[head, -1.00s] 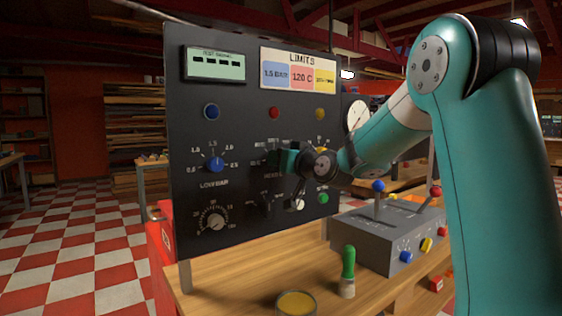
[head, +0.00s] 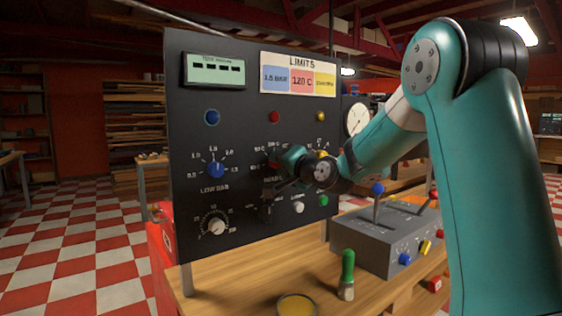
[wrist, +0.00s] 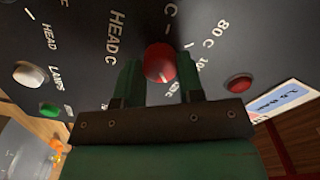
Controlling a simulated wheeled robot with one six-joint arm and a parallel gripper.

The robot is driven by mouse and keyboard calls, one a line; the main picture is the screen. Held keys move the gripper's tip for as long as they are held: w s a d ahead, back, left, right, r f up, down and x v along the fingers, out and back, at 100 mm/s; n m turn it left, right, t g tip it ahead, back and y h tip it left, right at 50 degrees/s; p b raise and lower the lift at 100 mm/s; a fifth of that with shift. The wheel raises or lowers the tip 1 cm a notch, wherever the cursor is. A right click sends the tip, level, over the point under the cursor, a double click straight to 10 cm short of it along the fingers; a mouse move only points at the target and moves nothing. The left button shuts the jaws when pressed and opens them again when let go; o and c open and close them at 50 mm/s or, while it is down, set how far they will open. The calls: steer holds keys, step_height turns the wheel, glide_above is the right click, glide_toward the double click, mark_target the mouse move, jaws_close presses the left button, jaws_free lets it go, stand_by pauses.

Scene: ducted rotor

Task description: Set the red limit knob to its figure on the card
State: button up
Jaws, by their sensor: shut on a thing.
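The red limit knob (wrist: 159,63) sits between the two dark fingers of my gripper (wrist: 160,78) in the wrist view, and the gripper is shut on it. A short pale pointer line shows on the knob's near side, toward the gripper body. Printed marks surround it; "80 C" is readable, others are partly cut off or blurred. In the head view, my gripper (head: 281,163) is at the panel and mostly hides the knob. The LIMITS card (head: 298,58) on the panel's upper right reads 1.5 BAR on blue and 120 C on red; the yellow figure is too small to read.
The dark upright panel (head: 240,115) also carries a blue knob (head: 215,169), a black-and-silver dial (head: 216,226), a red lamp (head: 274,116) and a display (head: 215,68). A grey lever box (head: 385,240), a green-handled brush (head: 347,272) and a round tin (head: 297,304) stand on the bench.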

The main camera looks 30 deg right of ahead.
steer(key=shift+m, duration=0.4)
steer(key=o, duration=0.9)
steer(key=s+b, duration=0.1)
steer(key=s, duration=0.4)
steer(key=s+b, duration=0.1)
steer(key=s, duration=0.5)
steer(key=s+b, duration=0.1)
steer(key=s, duration=0.5)
steer(key=shift+s+d+b, duration=0.25)
steer(key=shift+d+b, duration=0.05)
